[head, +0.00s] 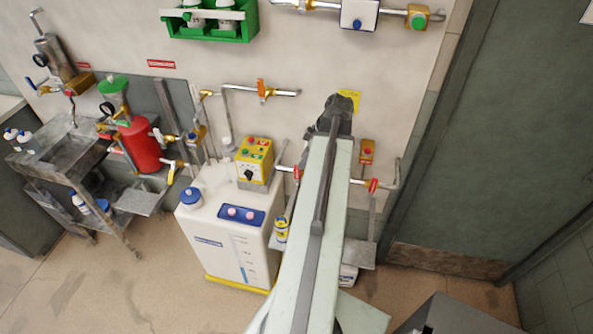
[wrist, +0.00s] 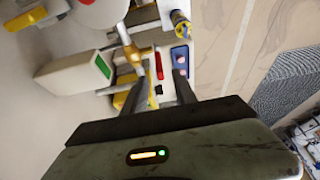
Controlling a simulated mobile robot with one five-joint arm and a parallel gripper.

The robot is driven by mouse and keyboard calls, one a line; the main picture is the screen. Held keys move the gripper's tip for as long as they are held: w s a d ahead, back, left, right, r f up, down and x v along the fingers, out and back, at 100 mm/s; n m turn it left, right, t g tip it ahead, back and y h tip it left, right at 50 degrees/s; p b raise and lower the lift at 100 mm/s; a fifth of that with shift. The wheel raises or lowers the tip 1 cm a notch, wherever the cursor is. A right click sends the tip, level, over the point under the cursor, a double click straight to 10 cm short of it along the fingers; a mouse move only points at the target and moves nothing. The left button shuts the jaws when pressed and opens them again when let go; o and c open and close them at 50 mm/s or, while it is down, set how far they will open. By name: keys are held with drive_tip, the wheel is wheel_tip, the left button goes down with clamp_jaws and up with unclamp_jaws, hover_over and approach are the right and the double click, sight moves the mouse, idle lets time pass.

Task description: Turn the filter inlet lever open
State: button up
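My gripper (wrist: 160,80) shows two dark fingers spread apart in the wrist view, with nothing visibly clamped. In the head view its dark end (head: 334,112) is at the far end of my arm, in front of the wall. A yellow handle or fitting (wrist: 152,80) and a red lever-like part (wrist: 158,62) appear between or beyond the fingers; contact cannot be told. Several levers show in the head view: an orange one (head: 262,89) on the upper pipe, and red ones (head: 297,172) and (head: 373,184) on the lower pipe. No readable label identifies the filter inlet lever.
A white tank (head: 228,225) with a yellow control box (head: 254,160) stands left of my arm. A red vessel (head: 140,146) and a metal cart (head: 62,160) are farther left. A dark door (head: 480,130) is at right. Some floor is clear in front.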

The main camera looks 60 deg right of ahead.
sight(297, 178)
drive_tip(key=b+x, duration=0.7)
drive_tip(key=x, duration=0.1)
drive_tip(key=shift+s+d, duration=0.15)
drive_tip(key=shift+s, duration=0.05)
drive_tip(key=shift+r, duration=0.1)
drive_tip(key=shift+c, duration=0.3)
clamp_jaws()
idle(0.9)
